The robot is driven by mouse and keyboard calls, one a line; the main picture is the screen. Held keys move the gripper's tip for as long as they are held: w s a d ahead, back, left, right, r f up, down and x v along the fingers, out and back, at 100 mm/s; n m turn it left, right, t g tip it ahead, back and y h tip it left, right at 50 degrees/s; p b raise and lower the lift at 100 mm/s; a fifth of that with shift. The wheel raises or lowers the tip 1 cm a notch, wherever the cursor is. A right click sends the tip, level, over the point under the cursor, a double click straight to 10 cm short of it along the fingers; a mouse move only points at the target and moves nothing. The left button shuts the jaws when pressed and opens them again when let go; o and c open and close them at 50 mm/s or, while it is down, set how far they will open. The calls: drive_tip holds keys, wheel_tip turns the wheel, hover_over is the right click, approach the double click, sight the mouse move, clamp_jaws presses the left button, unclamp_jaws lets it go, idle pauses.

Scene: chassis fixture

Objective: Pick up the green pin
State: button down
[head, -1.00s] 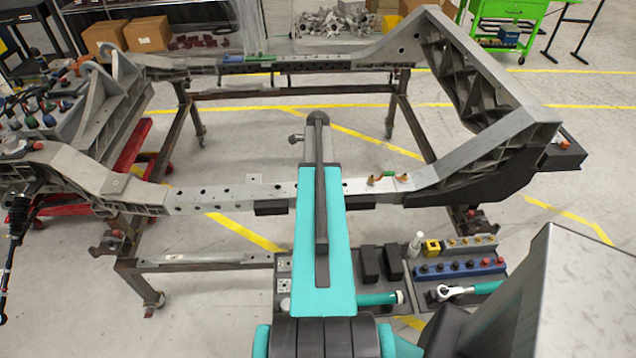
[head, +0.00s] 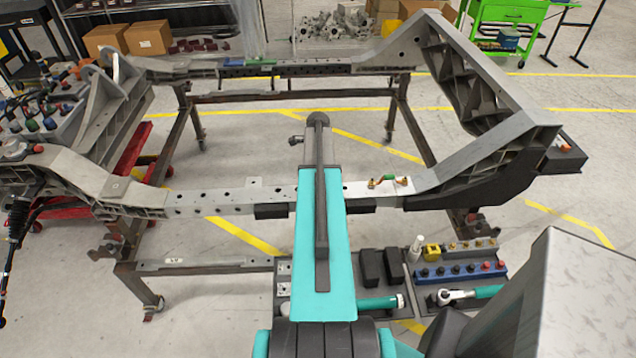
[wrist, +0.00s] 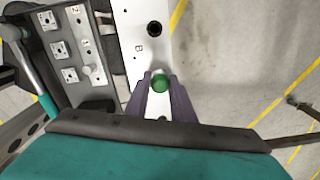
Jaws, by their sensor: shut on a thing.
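The green pin (wrist: 160,84) shows in the wrist view as a round green head over the pale metal rail (wrist: 133,22). My gripper (wrist: 159,78) has its two dark purple fingers on either side of the pin, shut on it. The rail has a dark hole and a letter B above the pin in the picture. Whether the pin's lower end sits in the rail or is clear of it cannot be told. In the head view my teal arm covers the gripper and the pin.
In the head view the grey chassis frame (head: 235,196) stands on a brown steel stand. Brass fittings with a green part (head: 389,178) sit on the near rail, right of my arm. A tool tray with a blue socket rack (head: 460,271) lies below right. Open floor shows inside the frame.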

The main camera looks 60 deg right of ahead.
drive_tip(key=shift+r+b, duration=1.35)
drive_tip(key=shift+r, duration=3.3)
drive_tip(key=shift+r, duration=0.15)
drive_tip(key=shift+r+p, duration=2.05)
drive_tip(key=shift+r, duration=0.95)
